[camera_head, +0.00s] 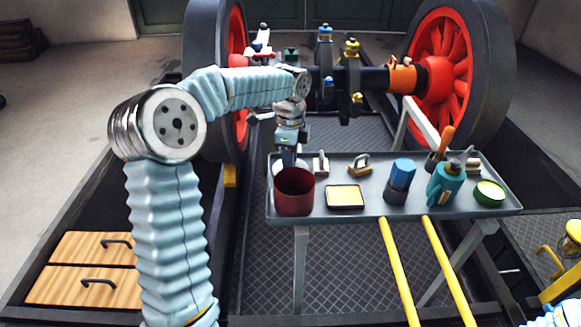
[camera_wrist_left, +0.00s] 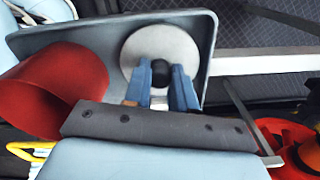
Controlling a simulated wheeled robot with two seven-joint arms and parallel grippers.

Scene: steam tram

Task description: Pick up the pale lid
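The pale lid (camera_wrist_left: 190,48) is a round, light grey disc with a black knob (camera_wrist_left: 160,73) at its middle. In the left wrist view it is over the tray's corner, beside the red pot (camera_wrist_left: 62,85). The blue fingers of my left gripper (camera_wrist_left: 161,80) stand on both sides of the knob with no clear gap, and look shut on it. In the head view my left gripper (camera_head: 289,158) points down behind the red pot (camera_head: 294,192), and only a pale edge of the lid (camera_head: 277,166) shows. My right gripper is out of view.
Red wheels (camera_head: 452,65) and an axle stand behind. The red pot is close to my left gripper.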

